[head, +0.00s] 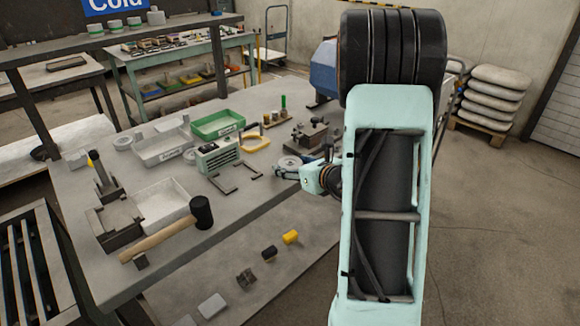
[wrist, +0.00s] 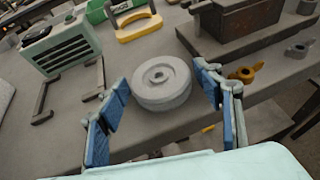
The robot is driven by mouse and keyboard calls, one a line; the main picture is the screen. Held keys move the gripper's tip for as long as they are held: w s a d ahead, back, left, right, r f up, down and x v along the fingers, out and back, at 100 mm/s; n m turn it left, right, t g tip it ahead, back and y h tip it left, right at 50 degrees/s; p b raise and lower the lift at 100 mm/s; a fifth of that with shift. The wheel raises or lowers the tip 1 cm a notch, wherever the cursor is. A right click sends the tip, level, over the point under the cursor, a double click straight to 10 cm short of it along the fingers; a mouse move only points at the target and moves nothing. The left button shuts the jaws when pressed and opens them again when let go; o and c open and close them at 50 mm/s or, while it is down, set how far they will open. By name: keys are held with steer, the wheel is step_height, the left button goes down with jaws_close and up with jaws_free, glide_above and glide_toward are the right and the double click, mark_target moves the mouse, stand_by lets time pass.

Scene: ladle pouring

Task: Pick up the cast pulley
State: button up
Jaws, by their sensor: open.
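The cast pulley (wrist: 163,84) is a pale grey round disc with a raised hub and a centre hole. It lies flat on the grey workbench (wrist: 75,110). My gripper (wrist: 168,92) is open, with blue-padded fingers on the left and right of the pulley's near side. No finger clearly touches it in the wrist view. In the head view the pulley (head: 289,162) shows partly, just beyond my gripper (head: 277,173).
A dark metal block (wrist: 250,20) sits at the back right. The bench edge is close on the near side.

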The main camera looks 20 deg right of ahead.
steer(key=shift+c, duration=0.7)
steer(key=c, duration=0.9)
steer(key=shift+c, duration=0.2)
